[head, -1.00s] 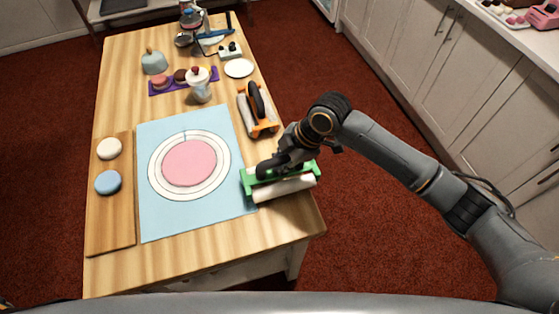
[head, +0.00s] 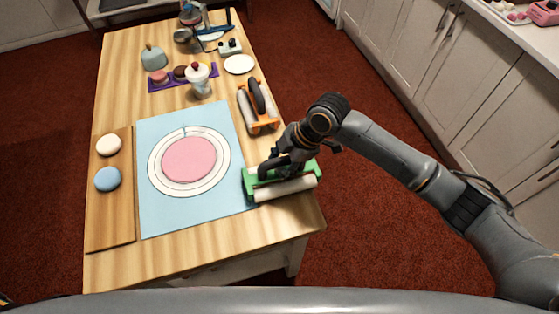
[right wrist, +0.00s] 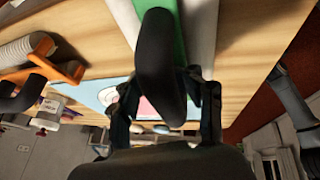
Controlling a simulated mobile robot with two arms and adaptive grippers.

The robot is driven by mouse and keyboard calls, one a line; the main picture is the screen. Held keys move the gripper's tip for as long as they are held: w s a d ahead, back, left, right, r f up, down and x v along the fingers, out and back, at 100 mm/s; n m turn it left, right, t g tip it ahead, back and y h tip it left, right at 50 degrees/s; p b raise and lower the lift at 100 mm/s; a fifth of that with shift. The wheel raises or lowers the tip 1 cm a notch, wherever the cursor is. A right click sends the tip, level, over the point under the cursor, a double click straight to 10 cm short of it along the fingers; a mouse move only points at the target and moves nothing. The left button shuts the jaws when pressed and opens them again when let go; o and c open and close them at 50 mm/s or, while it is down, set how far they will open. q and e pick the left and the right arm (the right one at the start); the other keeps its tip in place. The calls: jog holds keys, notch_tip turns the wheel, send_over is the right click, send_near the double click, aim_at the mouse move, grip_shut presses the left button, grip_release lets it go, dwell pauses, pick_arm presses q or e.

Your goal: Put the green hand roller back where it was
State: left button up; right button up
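The green hand roller (head: 252,182) lies at the right edge of the table near its front corner, with its pale cylinder toward the front. Its left end is at the right edge of the blue mat (head: 160,215). The roller's green frame also shows in the right wrist view (right wrist: 170,30), with its black handle (right wrist: 160,70) toward the camera. My right gripper (head: 275,166) is at the handle. In the right wrist view its fingers (right wrist: 165,112) stand apart on both sides of the handle, with gaps visible. My left gripper is not in view.
An orange roller (head: 262,125) stands behind the green one along the right edge. A wooden board (head: 112,225) with white and blue discs lies at the left. A lidded jar (head: 200,85), a purple tray (head: 155,87) and a white plate (head: 239,64) are farther back.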

jog(key=shift+d+r, duration=0.1)
jog(key=shift+r, duration=0.15)
jog(key=v, duration=1.2)
jog(key=shift+r+b, duration=0.4)
jog(key=shift+r, duration=0.05)
